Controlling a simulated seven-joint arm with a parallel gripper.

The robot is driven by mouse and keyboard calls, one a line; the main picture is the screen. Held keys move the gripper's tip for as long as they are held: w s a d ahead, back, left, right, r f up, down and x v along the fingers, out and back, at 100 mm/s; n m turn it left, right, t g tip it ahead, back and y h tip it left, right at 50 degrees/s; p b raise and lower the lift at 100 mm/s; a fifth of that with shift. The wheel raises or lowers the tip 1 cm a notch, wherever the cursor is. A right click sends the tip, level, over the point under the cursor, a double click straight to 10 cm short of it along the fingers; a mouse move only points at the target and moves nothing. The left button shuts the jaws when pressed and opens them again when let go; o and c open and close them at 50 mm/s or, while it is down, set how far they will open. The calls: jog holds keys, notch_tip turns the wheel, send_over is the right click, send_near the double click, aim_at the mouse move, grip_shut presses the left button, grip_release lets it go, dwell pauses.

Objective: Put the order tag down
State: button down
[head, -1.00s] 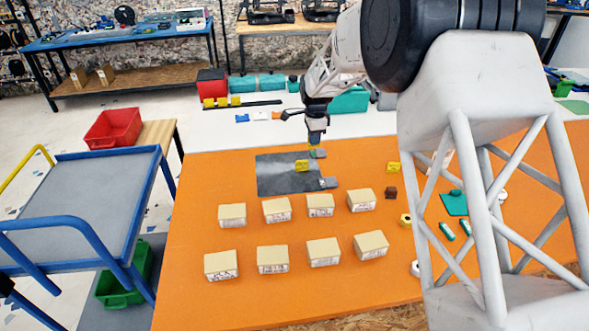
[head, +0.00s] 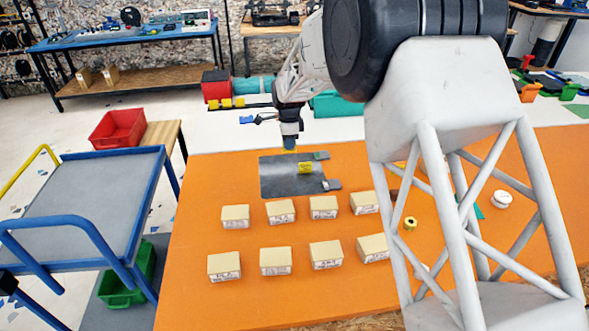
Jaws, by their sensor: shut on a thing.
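My gripper (head: 290,137) points down over the far edge of the dark grey mat (head: 275,186). It is shut on a small yellow piece, which I take to be the order tag (head: 290,151); only a thin part of it shows below the fingers. I cannot tell whether it touches the surface. Another yellow block or tag (head: 305,168) with dark marks lies on the mat, a little right of and nearer than my gripper.
Small grey pieces lie at the mat's right edge, one far (head: 321,155) and one near (head: 332,185). Two rows of cream boxes (head: 279,211) stand nearer on the orange table (head: 188,240). A yellow roll (head: 410,223) stands right. The table left of the mat is clear.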

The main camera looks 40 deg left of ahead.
send_over(290, 173)
jog(key=shift+s+f, duration=0.1)
jog(key=shift+f, duration=2.85)
jog(key=shift+f, duration=0.1)
jog(key=shift+f, duration=1.75)
jog(key=shift+f, duration=0.15)
jog(key=c, duration=1.3)
grip_release()
jog(key=shift+o, duration=0.2)
notch_tip(290, 173, up, 12)
jog(key=shift+r, duration=0.15)
